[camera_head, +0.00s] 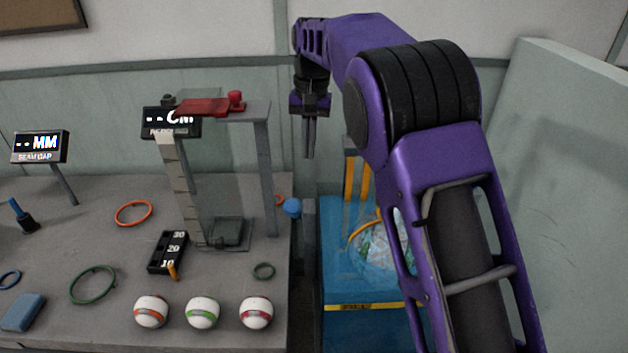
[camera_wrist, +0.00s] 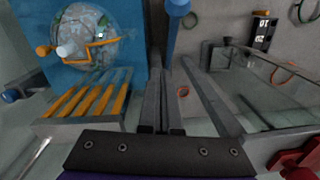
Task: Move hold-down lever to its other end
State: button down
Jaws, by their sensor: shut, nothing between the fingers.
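No label marks the hold-down lever, and I cannot tell for sure which part it is. A red lever-like piece (camera_head: 205,106) with an upright red knob (camera_head: 236,98) lies across the top of the grey press frame (camera_head: 265,170). Red parts (camera_wrist: 300,160) also show at the lower right of the wrist view. A blue knob (camera_head: 291,207) sits at the table's right edge. My gripper (camera_head: 309,152) points down, shut and empty, to the right of the press frame and apart from it. Its fingers (camera_wrist: 161,95) are together in the wrist view.
A blue stand (camera_head: 345,290) holds a patterned ball (camera_head: 380,243) with an orange bar around it. Three striped balls (camera_head: 202,312) line the table's front. Rings, a scale block (camera_head: 168,252) and a display (camera_head: 40,147) are on the left. A pale wall (camera_head: 560,200) closes the right.

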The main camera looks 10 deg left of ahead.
aim_at(295, 213)
jog(key=shift+y, duration=0.5)
jog(key=f, duration=0.3)
jog(key=s+a+f+b, duration=0.1)
jog(key=f, duration=0.2)
jog(key=s+a+f, duration=0.1)
jog(key=f, duration=0.3)
jog(key=shift+a+b, duration=0.15)
jog(key=shift+b, duration=0.15)
jog(key=shift+s+f, duration=0.35)
jog(key=shift+f, duration=0.1)
jog(key=shift+s+f, duration=0.1)
jog(key=shift+f, duration=0.05)
